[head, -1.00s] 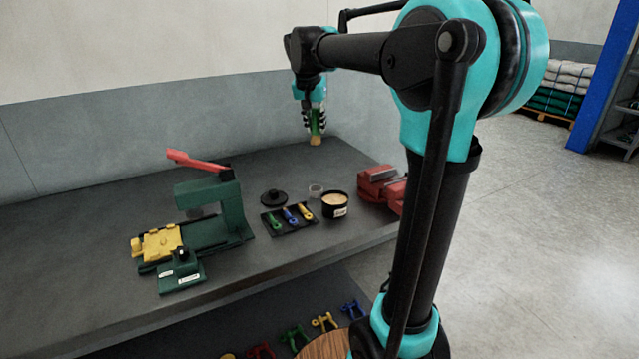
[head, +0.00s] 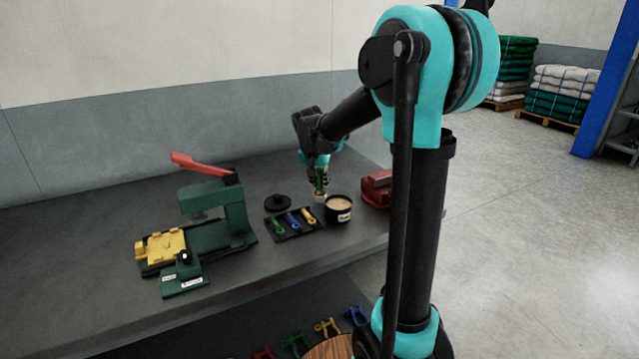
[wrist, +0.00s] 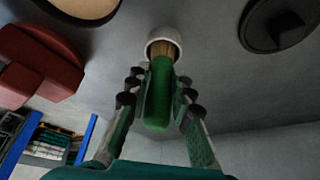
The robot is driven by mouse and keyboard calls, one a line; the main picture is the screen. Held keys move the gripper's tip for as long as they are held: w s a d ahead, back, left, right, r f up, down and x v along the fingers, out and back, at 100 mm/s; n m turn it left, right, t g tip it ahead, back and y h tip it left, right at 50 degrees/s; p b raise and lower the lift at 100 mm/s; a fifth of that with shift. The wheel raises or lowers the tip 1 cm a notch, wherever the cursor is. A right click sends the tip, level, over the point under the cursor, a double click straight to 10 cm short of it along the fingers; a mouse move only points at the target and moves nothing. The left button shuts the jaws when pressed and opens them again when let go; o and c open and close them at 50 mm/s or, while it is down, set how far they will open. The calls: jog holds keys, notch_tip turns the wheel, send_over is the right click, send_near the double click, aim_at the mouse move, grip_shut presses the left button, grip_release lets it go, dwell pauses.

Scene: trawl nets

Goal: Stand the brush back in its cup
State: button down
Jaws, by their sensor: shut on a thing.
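The brush shows a green handle (wrist: 158,95) and tan bristles (wrist: 163,52) in the wrist view. My gripper (wrist: 158,90) is shut on the handle, with a finger on each side; it also shows in the head view (head: 320,181). The small pale cup (wrist: 164,34) is at the bristle end, its round rim framing the bristles. In the head view the cup (head: 320,197) is directly below my gripper, partly hidden, and the brush looks roughly upright. I cannot tell how deep the bristles are in the cup.
A black tin with tan contents (head: 338,208) stands close right of the cup, with a red vise (head: 377,188) beyond. A black lid (head: 278,202) and a tray of coloured tools (head: 293,224) lie left. A green press (head: 228,212) stands further left.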

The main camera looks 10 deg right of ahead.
jog(key=shift+f, duration=0.3)
jog(key=shift+f, duration=0.1)
jog(key=c, duration=1.3)
grip_release()
jog(key=shift+c, duration=0.2)
jog(key=v, duration=1.2)
